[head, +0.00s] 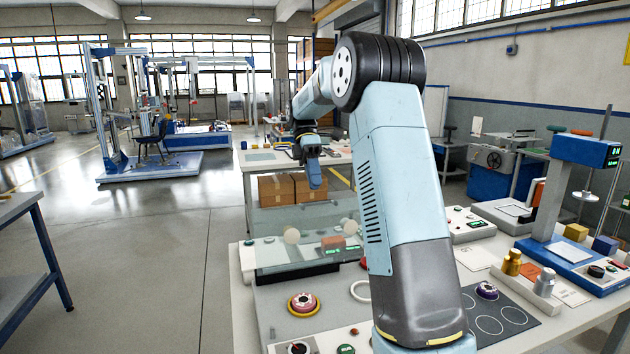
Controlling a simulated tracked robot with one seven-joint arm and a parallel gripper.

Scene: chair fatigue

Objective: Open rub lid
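A clear, see-through cover (275,220), which may be the rub lid, stands over a low device with a dark base (290,277) on the near bench, left of my arm. Behind the clear panel I see pale round parts (291,236) and a reddish block (333,243). Whether the cover is shut or partly raised is hard to tell. My gripper (312,180) hangs at the end of my outstretched arm, above and beyond the cover in the picture. It looks apart from the cover, but depth is unclear. Its fingers are too small and dark to read.
Cardboard boxes (290,188) sit behind the cover, below a farther table. Open floor lies left.

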